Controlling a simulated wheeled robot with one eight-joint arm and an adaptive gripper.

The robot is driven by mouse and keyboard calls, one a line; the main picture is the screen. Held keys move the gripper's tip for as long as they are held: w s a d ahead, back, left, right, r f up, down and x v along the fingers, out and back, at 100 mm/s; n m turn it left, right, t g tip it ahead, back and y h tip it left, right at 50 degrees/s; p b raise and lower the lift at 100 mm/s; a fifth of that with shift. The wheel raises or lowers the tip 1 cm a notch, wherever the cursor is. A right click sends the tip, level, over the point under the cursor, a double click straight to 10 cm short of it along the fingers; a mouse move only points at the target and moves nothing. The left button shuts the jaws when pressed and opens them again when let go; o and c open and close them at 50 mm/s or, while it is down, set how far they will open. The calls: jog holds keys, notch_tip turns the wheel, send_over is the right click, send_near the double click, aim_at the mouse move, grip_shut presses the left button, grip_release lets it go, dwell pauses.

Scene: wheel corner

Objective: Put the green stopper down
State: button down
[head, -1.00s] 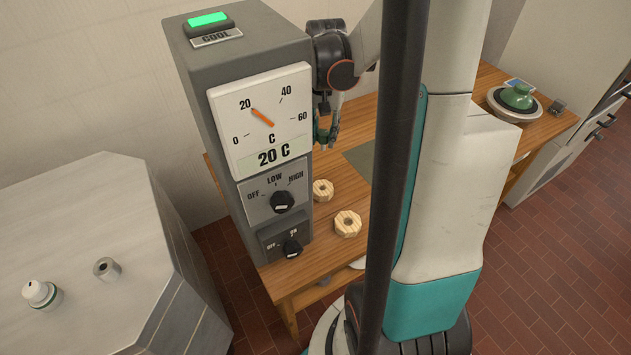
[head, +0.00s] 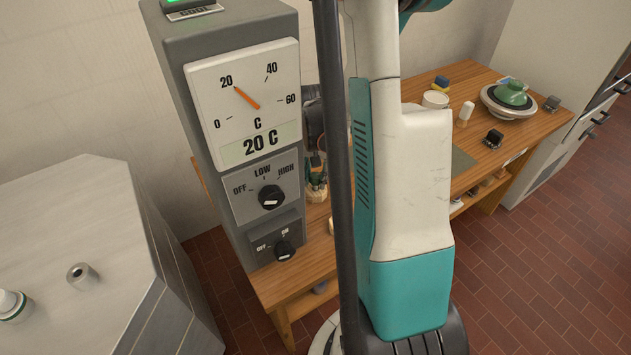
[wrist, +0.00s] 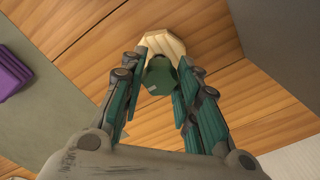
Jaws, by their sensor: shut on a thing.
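My gripper (head: 316,178) is low beside the grey control cabinet, partly hidden behind it and my own column. In the wrist view my gripper (wrist: 163,66) is shut on the green stopper (wrist: 160,78), a dark green rounded piece between the fingertips. A pale wooden ring (wrist: 160,44) with a faceted outline lies at the fingertips, right by the stopper's far end. The stopper overlaps the ring in this view. I cannot tell whether the stopper rests in the ring or hangs just above it.
The grey cabinet (head: 165,85) with dial and knobs stands close left of my gripper. A second wooden ring (head: 331,227) is mostly hidden behind my column. A purple block (wrist: 12,72) lies on a grey mat (wrist: 45,115). A green-domed round piece (head: 511,94) stands farther right on the bench.

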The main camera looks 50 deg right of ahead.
aim_at(315, 175)
jog(key=shift+f, duration=0.75)
jog(key=c, duration=1.2)
grip_release()
jog(key=shift+f, duration=0.15)
notch_tip(315, 175, up, 12)
jog(key=p, duration=0.4)
jog(key=shift+r, duration=0.2)
